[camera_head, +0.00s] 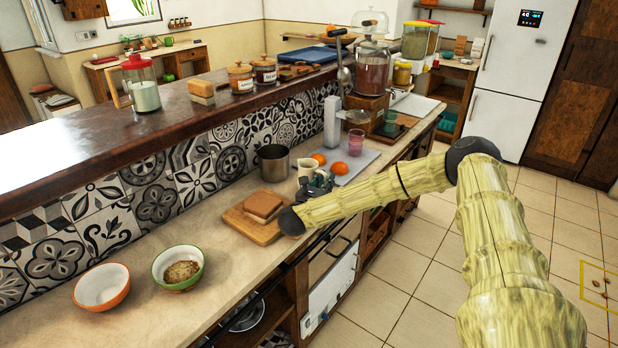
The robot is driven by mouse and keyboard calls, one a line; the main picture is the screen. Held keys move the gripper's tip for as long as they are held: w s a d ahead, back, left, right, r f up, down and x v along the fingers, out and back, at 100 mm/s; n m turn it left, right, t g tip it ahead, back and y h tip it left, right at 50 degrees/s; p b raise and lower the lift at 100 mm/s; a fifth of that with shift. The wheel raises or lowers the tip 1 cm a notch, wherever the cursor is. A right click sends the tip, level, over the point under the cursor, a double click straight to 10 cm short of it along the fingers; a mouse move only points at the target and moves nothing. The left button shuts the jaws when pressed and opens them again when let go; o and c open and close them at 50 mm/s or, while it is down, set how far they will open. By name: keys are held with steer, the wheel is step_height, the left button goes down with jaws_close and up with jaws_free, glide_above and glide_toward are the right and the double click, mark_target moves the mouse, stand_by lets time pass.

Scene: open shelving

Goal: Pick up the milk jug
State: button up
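The milk jug (143,88) is a clear jug with a red lid and a pale handle on its left, part filled with white milk. It stands upright on the dark raised wooden ledge at the left. My gripper (313,184) is at the end of my pale yellow arm, low over the counter near a white mug (309,170). It is well to the right of the jug and below the ledge. The gripper is small and partly hidden by the arm, so its fingers cannot be made out clearly.
The raised ledge (60,150) also holds a bread block (201,90) and two lidded jars (240,78). On the lower counter are two bowls (102,287), a cutting board (250,225) with bread, and a metal pot (273,163). The tiled floor at right is mostly open.

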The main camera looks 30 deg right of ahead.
steer(key=shift+w+d, duration=0.15)
steer(key=shift+d, duration=0.1)
steer(key=shift+c, duration=0.2)
jaws_close()
steer(key=shift+r, duration=0.2)
steer(key=shift+r+b, duration=0.75)
steer(key=shift+r, duration=0.45)
steer(key=s+a+r+b, duration=0.2)
steer(key=s+a+b, duration=0.1)
steer(key=s, duration=1)
steer(key=shift+b, duration=0.7)
